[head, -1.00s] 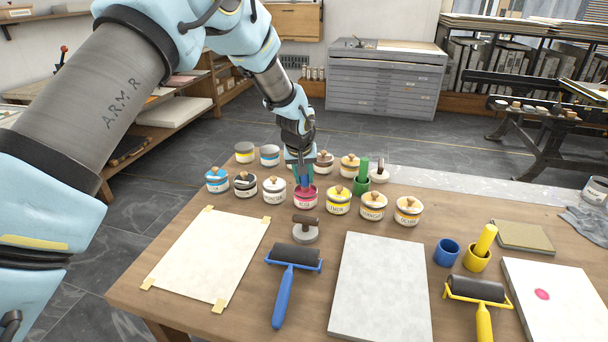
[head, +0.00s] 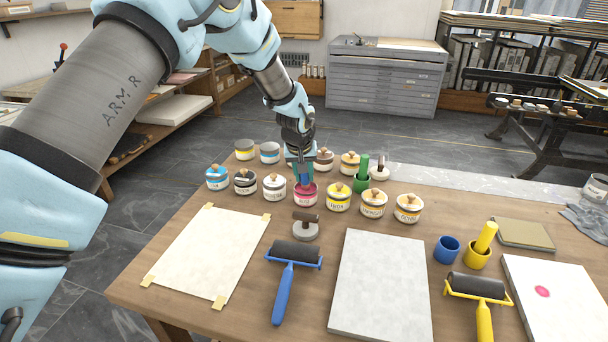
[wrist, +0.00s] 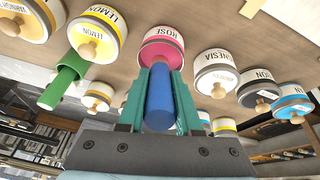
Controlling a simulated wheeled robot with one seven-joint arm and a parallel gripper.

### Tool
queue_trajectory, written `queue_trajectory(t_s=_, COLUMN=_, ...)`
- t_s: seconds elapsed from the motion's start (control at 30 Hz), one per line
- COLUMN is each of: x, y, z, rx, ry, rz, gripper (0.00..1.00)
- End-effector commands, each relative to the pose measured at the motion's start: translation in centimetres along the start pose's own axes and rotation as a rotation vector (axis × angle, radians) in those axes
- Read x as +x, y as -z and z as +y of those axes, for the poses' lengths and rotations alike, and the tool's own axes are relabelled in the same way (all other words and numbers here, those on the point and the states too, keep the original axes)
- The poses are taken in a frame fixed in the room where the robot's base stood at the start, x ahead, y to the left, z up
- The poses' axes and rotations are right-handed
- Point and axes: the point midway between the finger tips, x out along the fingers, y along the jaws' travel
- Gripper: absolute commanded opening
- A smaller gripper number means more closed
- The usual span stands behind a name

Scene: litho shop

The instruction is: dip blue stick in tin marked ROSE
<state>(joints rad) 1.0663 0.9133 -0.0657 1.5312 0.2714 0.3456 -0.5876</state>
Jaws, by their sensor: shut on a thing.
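The tin marked ROSE (head: 305,196) stands in the front row of tins, pink inside and around its top; it also shows in the wrist view (wrist: 162,42). My gripper (head: 304,172) is right above this tin, pointing down. It is shut on the blue stick (wrist: 160,98), with a teal finger on each side. The stick's lower end is at the mouth of the ROSE tin. I cannot tell how deep it reaches inside. In the head view the blue stick (head: 305,181) shows just below the fingers.
Lidded tins stand close on both sides: a white one (head: 274,188) at left and a yellow LEMON one (head: 339,198) at right. A green stick (head: 364,168) stands in a green cup behind. A knobbed grey muller (head: 305,228) and a blue roller (head: 292,256) lie in front.

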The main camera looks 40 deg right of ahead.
Motion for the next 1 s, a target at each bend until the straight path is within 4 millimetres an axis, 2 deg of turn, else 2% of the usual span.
queue_trajectory(t_s=1.0, x=0.73, y=-0.27, z=-0.06, rx=0.0, ry=0.0, rz=0.0, gripper=0.0)
